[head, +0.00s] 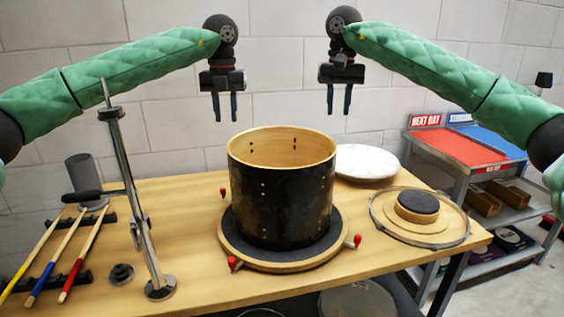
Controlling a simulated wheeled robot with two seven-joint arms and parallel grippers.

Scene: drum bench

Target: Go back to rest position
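My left gripper (225,107) hangs in the air above and left of the drum shell, with its two fingers pointing down and apart. My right gripper (338,98) hangs in the air above and right of the shell, also fingers down and apart. Both are empty and touch nothing. The black drum shell (282,200) stands upright, open at the top with a pale wood inside, on a round turntable (300,262) with a dark pad and red-tipped knobs.
The wooden bench (200,290) carries a metal stand (133,200) and several drumsticks (72,255) on a rack at left. A white drumhead (366,163) and a hoop (440,240) around a round block (417,205) lie at right. A shelf (470,150) with red and blue panels stands beyond.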

